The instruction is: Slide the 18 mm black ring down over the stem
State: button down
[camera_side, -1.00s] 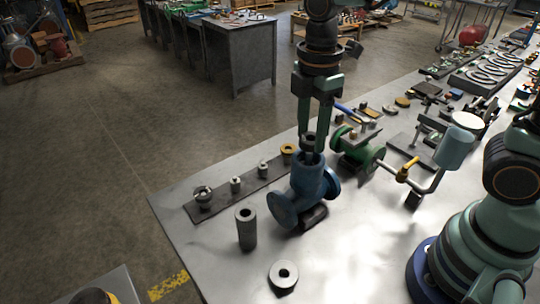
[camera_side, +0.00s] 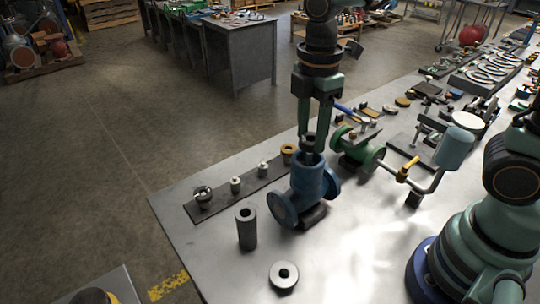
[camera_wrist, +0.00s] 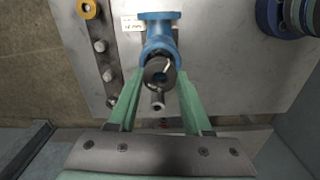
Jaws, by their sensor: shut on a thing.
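My gripper (camera_side: 309,142) points straight down above the blue valve body (camera_side: 309,182), its two green fingers shut on a dark ring (camera_side: 309,138). In the wrist view the fingertips of my gripper (camera_wrist: 160,76) lie on either side of the black ring (camera_wrist: 158,66), and the blue valve (camera_wrist: 160,30) shows just behind it. In the side view the ring is at the top opening of the valve. The stem is hidden by the ring and fingers, so I cannot tell whether the ring is around it.
A dark strip (camera_side: 222,203) with several small fittings lies left of the valve. A grey tube (camera_side: 246,229) stands in front, and a flat grey ring (camera_side: 284,276) lies nearer. A green valve (camera_side: 357,150) with a yellow-handled pipe is close on the right.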

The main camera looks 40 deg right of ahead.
jog(key=shift+f, duration=1.35)
dwell(0.3)
grip_release()
jog(key=shift+r, duration=0.1)
dwell(0.5)
jog(key=shift+r, duration=3.45)
